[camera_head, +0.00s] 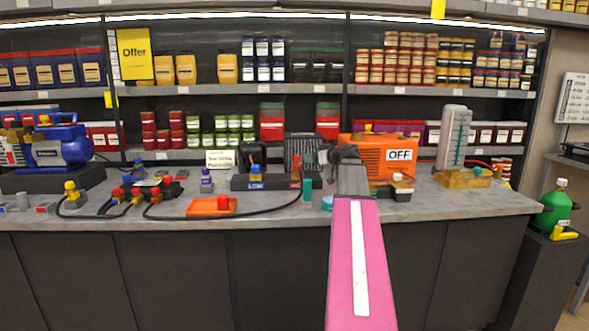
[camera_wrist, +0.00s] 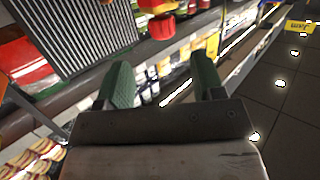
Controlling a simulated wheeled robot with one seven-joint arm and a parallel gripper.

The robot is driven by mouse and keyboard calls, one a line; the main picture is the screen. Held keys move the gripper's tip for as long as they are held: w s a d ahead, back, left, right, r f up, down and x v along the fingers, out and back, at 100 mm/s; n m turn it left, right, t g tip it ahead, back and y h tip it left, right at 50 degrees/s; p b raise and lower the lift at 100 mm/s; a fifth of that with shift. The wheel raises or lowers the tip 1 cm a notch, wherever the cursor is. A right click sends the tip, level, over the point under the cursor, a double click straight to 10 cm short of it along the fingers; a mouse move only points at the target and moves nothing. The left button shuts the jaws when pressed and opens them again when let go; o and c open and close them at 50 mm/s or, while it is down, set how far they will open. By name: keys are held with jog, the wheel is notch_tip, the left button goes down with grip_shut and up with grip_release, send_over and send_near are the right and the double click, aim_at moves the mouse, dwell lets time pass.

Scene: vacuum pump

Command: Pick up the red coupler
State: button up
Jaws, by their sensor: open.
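A small red piece (camera_head: 223,202), which looks like the red coupler, sits on the orange tray (camera_head: 199,209) near the counter's front edge in the head view. The tray is left of my arm, and my gripper is not on it. My gripper (camera_wrist: 161,77) is open and empty, its two green fingers apart in the wrist view. A red knob-like part (camera_wrist: 162,27) with yellow beside it lies past the fingers, not between them. I cannot tell whether it is the same piece. My pink arm hides part of the counter in the head view.
A dark block marked LOW (camera_head: 267,183) stands right of the tray. A finned unit (camera_head: 304,150) and an orange OFF machine (camera_head: 370,150) stand behind. Black hoses (camera_head: 272,211) cross the counter. Several red and yellow fittings (camera_head: 137,193) lie left. Some bare counter (camera_head: 440,207) shows right.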

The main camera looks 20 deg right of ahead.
send_over(297, 169)
jog(key=s+d, duration=0.1)
jog(key=d, duration=0.2)
jog(key=shift+a+f, duration=0.2)
jog(key=shift+f, duration=0.3)
jog(key=shift+x, duration=2.6)
jog(key=shift+s+a+r, duration=0.1)
jog(key=shift+a+r, duration=0.05)
jog(key=shift+r, duration=0.1)
grip_shut()
